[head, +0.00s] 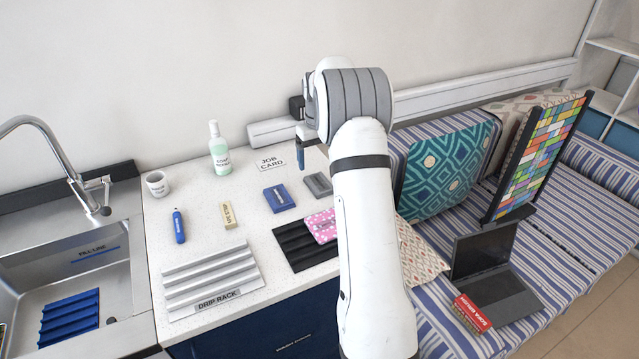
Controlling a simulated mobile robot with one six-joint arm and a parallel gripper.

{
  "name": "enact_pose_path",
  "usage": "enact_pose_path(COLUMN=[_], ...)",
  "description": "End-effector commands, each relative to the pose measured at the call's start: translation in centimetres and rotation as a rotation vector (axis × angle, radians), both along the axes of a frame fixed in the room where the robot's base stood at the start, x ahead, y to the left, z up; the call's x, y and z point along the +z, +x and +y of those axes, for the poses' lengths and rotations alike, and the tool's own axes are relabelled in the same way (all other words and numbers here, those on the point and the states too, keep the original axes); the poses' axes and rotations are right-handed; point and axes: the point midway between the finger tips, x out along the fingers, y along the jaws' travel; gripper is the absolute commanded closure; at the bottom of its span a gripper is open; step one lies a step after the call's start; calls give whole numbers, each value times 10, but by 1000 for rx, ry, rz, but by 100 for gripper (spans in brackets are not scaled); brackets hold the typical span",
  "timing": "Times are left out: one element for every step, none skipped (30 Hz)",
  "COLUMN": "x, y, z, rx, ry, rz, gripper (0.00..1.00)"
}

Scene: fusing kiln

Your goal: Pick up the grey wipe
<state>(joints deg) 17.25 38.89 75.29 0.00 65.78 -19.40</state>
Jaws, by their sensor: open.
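A small grey folded piece, which looks like the grey wipe (318,185), lies flat on the white speckled counter (190,205). It sits just right of a blue block with a label (279,198), and my arm passes close by its right side. My gripper (303,157) is open above the counter, up and slightly left of the grey wipe, and apart from it. Only part of the gripper shows; the rest is hidden behind my arm, so I cannot see between its fingers.
The sink (118,270) is far left.

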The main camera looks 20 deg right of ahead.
Motion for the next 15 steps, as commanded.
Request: enact_pose_path(x=[-5, -9, -13, -17, -20, -24, -27, -30, -35, -40, -45, -51, -55, -60, -66], y=[0, 0, 0, 0, -1, -1, -1, -2, -3, -5, -5, -7, -8, -7, -7], z=[-1, -1, -1, -1, -1, -1, -1, -1, -1, -1, -1, -1, -1, -1, -1], rx=[0, 0, 0, 0, 0, 0, 0, -1, -1, -1, -1, -1, -1, -1, -1], ry=[1, 1, 1, 1, 1, 1, 1, 1, 1, 2, 2, 2, 2, 1, 1], rz=[4, 4, 3, 4, 4, 3, 3, 4, 4, 5, 5, 5, 5, 4, 4], gripper=[15, 15, 15, 15, 15, 15, 15, 15, 15, 15, 15, 15, 15, 15, 15])
